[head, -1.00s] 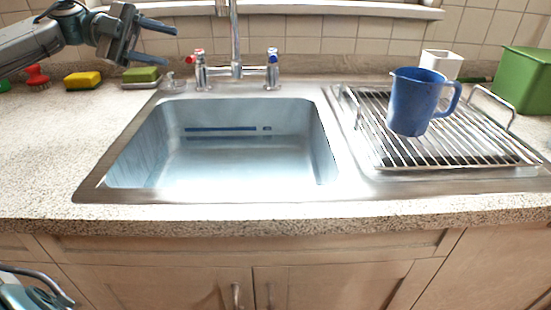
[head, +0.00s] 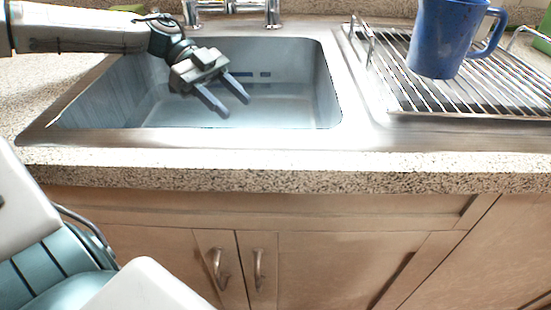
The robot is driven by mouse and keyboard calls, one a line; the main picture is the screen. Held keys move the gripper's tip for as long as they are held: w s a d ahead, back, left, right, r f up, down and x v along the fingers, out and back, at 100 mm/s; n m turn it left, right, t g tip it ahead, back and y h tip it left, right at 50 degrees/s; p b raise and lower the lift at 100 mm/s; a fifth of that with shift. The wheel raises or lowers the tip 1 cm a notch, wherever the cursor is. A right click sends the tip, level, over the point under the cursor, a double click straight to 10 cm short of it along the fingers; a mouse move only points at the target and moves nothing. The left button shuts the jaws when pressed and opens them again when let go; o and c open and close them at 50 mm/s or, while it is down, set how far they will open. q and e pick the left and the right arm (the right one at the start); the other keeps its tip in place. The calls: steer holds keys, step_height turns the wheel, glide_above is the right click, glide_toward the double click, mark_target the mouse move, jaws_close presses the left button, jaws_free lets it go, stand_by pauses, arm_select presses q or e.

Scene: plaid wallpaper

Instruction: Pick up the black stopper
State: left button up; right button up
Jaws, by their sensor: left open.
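I cannot make out a black stopper in the head view. The steel sink (head: 335,128) is at the upper middle, with a pale basin and dark slot-like marks (head: 262,74) on its far wall. The gripper and arm hide part of the basin's left and far side. My right gripper is not in view.
A blue mug (head: 440,40) stands on the wire drying rack (head: 470,88) right of the sink. The tap base (head: 232,8) is at the top edge. The speckled counter front (head: 300,180) is clear. Cabinet doors (head: 330,265) are below.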

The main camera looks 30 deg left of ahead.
arm_select(q)
steer(key=x, duration=0.3)
steer(key=shift+s+b, duration=0.1)
steer(key=shift+b, duration=0.25)
steer(key=b+x, duration=0.1)
steer(key=x, duration=0.1)
steer(key=b+x, duration=0.1)
steer(key=x, duration=0.2)
steer(key=shift+w+a+f, duration=0.15)
steer(key=shift+w+f, duration=0.05)
steer(key=shift+f, duration=0.1)
steer(key=shift+d+f, duration=0.1)
steer(key=shift+d, duration=0.4)
jaws_close()
